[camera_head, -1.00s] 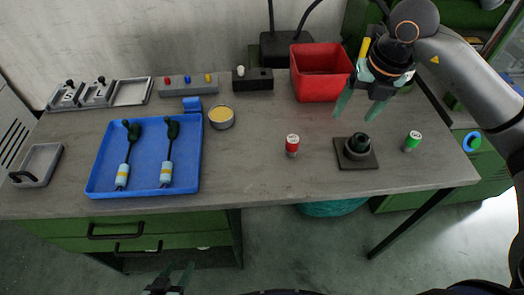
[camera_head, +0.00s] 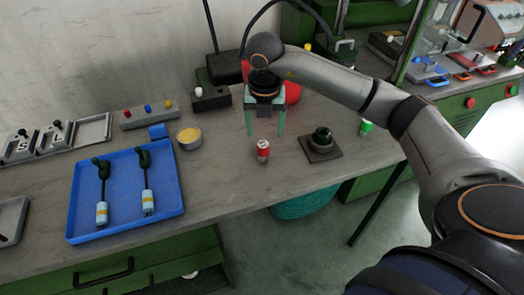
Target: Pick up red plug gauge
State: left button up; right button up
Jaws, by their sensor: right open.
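The red plug gauge (camera_head: 263,151) stands upright on the grey workbench, a short red cylinder with a white top and a metallic lower part. My right gripper (camera_head: 265,131) points down over the bench, close above or behind the gauge. Its two greenish fingers are spread, one on each side of the gauge in the picture, with nothing between them that I can see held. Whether the fingertips are level with the gauge is hard to tell. My left gripper is out of view.
A dark square fixture (camera_head: 321,146) with a green dome stands just right of the gauge. A red bin (camera_head: 292,92) is behind the gripper.

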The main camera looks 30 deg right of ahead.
aim_at(263, 144)
jog(key=f, duration=0.6)
jog(key=shift+w+f, duration=0.25)
jog(key=shift+w, duration=0.05)
jog(key=shift+c, duration=0.2)
grip_shut()
